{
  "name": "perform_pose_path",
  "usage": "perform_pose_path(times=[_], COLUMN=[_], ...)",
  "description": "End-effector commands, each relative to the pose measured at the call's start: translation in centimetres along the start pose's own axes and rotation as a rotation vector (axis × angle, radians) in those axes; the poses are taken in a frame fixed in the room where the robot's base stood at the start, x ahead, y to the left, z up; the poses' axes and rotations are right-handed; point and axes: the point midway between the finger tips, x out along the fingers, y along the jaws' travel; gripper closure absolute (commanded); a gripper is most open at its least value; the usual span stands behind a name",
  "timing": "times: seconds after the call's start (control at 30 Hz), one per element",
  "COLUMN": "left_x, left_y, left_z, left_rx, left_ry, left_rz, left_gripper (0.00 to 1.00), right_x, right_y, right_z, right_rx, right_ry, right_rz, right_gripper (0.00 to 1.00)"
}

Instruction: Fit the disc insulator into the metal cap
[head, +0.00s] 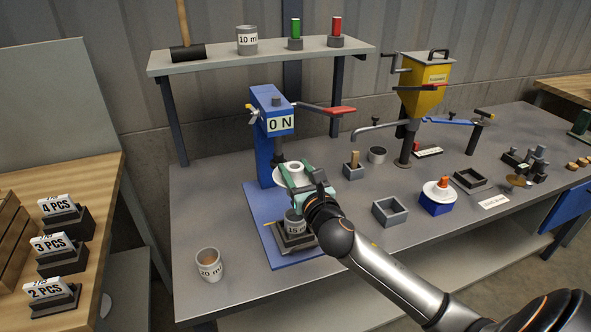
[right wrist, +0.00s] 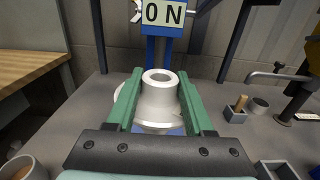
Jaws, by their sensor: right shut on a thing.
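The white disc insulator (head: 290,168) is between the fingers of my right gripper (head: 298,180), in front of the blue press. In the right wrist view the green fingers lie on both sides of the insulator (right wrist: 160,105), whose round neck with an open hole shows at the top. A grey metal cap (head: 295,222) with a "15" label sits in a dark holder on the blue press base, below the gripper in the picture. I cannot tell the gap between insulator and cap. My left gripper is not in view.
The blue press (head: 268,135) reads "0 N" and has a red-handled lever. Similar labelled cups stand on the bench (head: 209,265) and the shelf (head: 247,40). A grey open box (head: 390,212) and a blue pot (head: 437,200) stand to the right. The bench's front left is mostly clear.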

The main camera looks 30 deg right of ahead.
Motion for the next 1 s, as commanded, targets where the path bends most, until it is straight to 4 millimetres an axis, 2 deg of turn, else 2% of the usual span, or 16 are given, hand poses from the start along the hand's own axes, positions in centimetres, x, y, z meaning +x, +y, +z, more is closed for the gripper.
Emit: perform_pose_path(times=[0.27, 0.33, 0.7, 1.0], left_x=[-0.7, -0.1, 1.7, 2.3], left_y=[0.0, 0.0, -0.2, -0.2], left_z=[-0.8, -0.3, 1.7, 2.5], left_rx=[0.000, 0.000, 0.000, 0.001], left_ry=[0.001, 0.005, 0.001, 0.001], left_rz=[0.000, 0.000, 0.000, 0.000], left_gripper=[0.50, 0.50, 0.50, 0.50], right_x=[-0.1, -0.1, -0.1, -0.1], right_y=[0.0, 0.0, 0.1, 0.1], right_z=[0.6, -0.6, -4.0, -5.4], right_rx=[-0.005, -0.005, -0.003, -0.004], right_ry=[-0.003, -0.004, -0.004, -0.005], right_rz=[0.001, 0.000, 0.002, 0.001], right_gripper=[1.00, 1.00, 1.00, 1.00])
